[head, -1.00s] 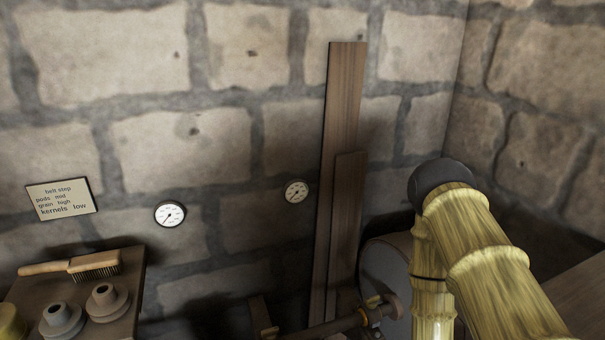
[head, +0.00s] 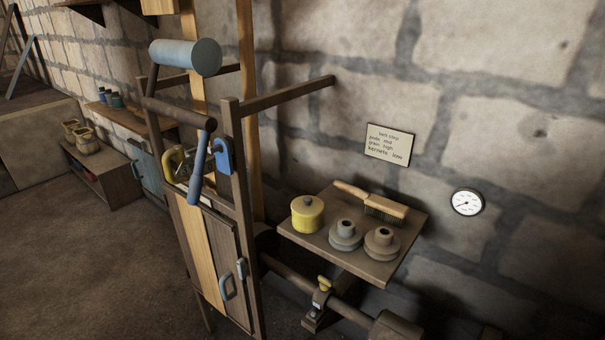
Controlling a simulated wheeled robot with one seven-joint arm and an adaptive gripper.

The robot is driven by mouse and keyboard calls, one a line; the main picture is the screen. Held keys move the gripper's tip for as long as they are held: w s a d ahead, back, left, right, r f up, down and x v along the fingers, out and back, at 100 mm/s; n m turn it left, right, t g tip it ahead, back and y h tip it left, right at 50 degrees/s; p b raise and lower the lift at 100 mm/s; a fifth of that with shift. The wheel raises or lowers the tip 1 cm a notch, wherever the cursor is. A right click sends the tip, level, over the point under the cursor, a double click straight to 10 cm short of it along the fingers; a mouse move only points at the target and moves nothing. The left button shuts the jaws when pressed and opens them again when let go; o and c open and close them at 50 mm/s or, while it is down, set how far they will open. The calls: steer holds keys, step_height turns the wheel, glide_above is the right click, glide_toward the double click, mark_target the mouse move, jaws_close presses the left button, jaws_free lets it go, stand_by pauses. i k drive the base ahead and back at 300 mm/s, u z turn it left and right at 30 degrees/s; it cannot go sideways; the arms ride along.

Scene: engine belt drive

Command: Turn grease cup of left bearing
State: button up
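A small yellow grease cup (head: 325,285) sits on top of a bearing block (head: 316,314) in the lower middle of the head view. The dark shaft (head: 288,273) runs through the block, below the wall shelf. The cup looks upright and nothing touches it. My gripper is out of view, so its state and its distance from the cup do not show.
A shelf (head: 368,268) above the shaft holds a yellow lidded pot (head: 307,214), two stepped pulleys (head: 381,243) and a brush (head: 384,207). A wooden frame with a cabinet (head: 222,262) stands left of the bearing. Open floor (head: 90,270) lies further left.

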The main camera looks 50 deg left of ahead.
mark_target(325, 285)
steer(key=u, duration=1.4)
